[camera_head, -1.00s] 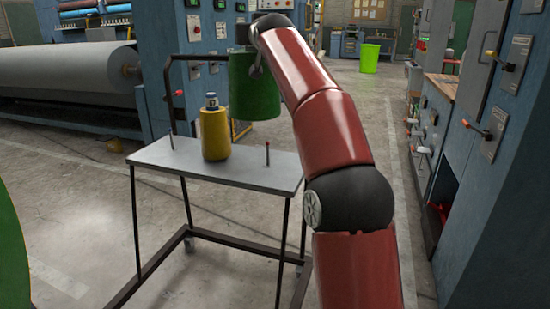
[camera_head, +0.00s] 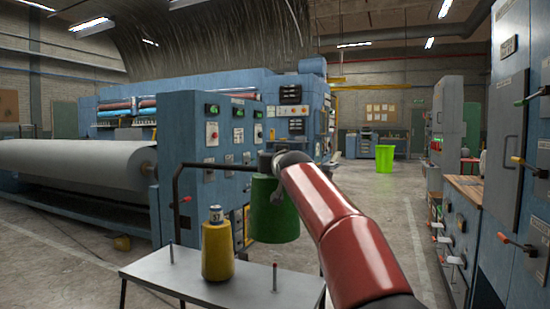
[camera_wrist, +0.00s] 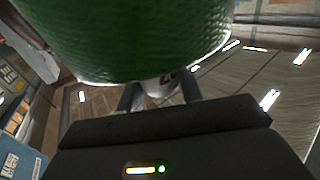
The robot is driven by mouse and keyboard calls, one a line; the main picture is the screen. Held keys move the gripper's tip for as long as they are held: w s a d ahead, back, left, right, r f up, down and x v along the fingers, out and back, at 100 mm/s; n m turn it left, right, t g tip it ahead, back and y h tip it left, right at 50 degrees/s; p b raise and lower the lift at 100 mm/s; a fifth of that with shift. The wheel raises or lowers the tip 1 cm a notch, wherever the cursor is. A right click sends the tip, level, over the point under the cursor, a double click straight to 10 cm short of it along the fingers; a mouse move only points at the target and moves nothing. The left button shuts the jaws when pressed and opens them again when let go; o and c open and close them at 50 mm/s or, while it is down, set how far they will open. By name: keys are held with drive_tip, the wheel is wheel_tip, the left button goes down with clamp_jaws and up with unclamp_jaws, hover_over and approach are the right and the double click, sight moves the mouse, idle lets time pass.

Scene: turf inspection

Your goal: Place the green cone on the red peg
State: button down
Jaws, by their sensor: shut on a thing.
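The green cone (camera_head: 275,212) hangs upright under my gripper (camera_head: 268,162), which is small and partly hidden by my arm in the head view. In the wrist view the green cone (camera_wrist: 130,38) fills the top, and my gripper (camera_wrist: 160,93) is shut on it; the grip point is mostly hidden. The red-tipped peg (camera_head: 275,277) stands bare and upright on the right side of a grey cart top (camera_head: 225,292). In the head view the cone's lower edge appears just above the peg, apart from it; I cannot tell their depth offset.
A yellow cone (camera_head: 217,248) stands mid-cart, left of the green cone. Another thin peg (camera_head: 171,254) stands bare at the left. A dark bent rail (camera_head: 176,190) rises behind the cart. Blue machine cabinets (camera_head: 207,140) stand behind, and grey cabinets (camera_head: 508,150) line the right.

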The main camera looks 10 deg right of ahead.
sight(275, 217)
wheel_tip(275, 217, down, 16)
drive_tip(key=shift+r+b, duration=0.1)
drive_tip(key=shift+b, duration=1.05)
drive_tip(key=c, duration=0.9)
unclamp_jaws()
drive_tip(key=shift+f, duration=0.4)
drive_tip(key=shift+r, duration=0.1)
drive_tip(key=s+b, duration=0.2)
drive_tip(key=s, duration=1)
drive_tip(key=shift+d, duration=0.15)
drive_tip(key=shift+s, duration=0.1)
